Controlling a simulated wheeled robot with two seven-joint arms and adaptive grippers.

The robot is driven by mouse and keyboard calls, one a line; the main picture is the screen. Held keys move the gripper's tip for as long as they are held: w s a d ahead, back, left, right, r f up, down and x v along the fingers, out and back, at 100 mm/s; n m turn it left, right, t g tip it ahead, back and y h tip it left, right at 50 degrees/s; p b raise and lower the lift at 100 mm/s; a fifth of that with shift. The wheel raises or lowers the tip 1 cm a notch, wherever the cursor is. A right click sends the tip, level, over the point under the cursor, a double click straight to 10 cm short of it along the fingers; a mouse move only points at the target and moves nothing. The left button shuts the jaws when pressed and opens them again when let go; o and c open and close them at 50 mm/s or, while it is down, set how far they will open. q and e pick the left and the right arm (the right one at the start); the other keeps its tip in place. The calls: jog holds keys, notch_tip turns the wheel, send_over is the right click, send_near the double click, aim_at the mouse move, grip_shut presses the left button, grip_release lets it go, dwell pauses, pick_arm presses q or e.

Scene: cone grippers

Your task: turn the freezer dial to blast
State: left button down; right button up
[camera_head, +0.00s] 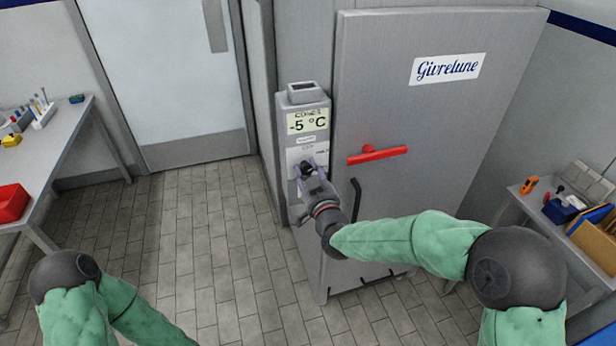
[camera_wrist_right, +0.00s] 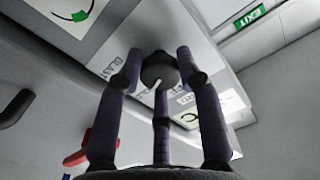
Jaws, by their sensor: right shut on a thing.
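The freezer (camera_head: 440,120) is a tall grey cabinet with a narrow control column (camera_head: 290,135) on its left edge. A display (camera_head: 308,122) on the column reads -5 °C. My right gripper (camera_head: 305,170) is at the column below the display, its fingers closed around the dial. In the right wrist view the dial (camera_wrist_right: 160,68) is a dark round knob with a white pointer mark, held between the three fingers. A label reading BLAST (camera_wrist_right: 115,64) shows left of it; other lettering is partly hidden. My left gripper is out of view.
A red door handle (camera_head: 378,155) and a dark vertical bar (camera_head: 355,198) are close to my right gripper. A side table (camera_head: 570,225) with tools and boxes stands at the right. A bench (camera_head: 62,150) with a red bin (camera_head: 12,203) stands at the left. The tiled floor between is clear.

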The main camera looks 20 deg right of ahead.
jog(key=m+b, duration=0.4)
jog(key=f+m+b, duration=0.1)
jog(key=m+b, duration=0.2)
jog(key=b, duration=0.2)
jog(key=shift+a+m, duration=0.15)
jog(key=shift+m, duration=0.25)
jog(key=shift+m+b, duration=1.1)
jog(key=shift+b, duration=0.2)
jog(key=shift+r, duration=0.1)
jog(key=o, duration=1.2)
jog(key=shift+c, duration=0.2)
jog(key=shift+r, duration=0.2)
jog(key=s, duration=1.2)
jog(key=shift+d, duration=0.2)
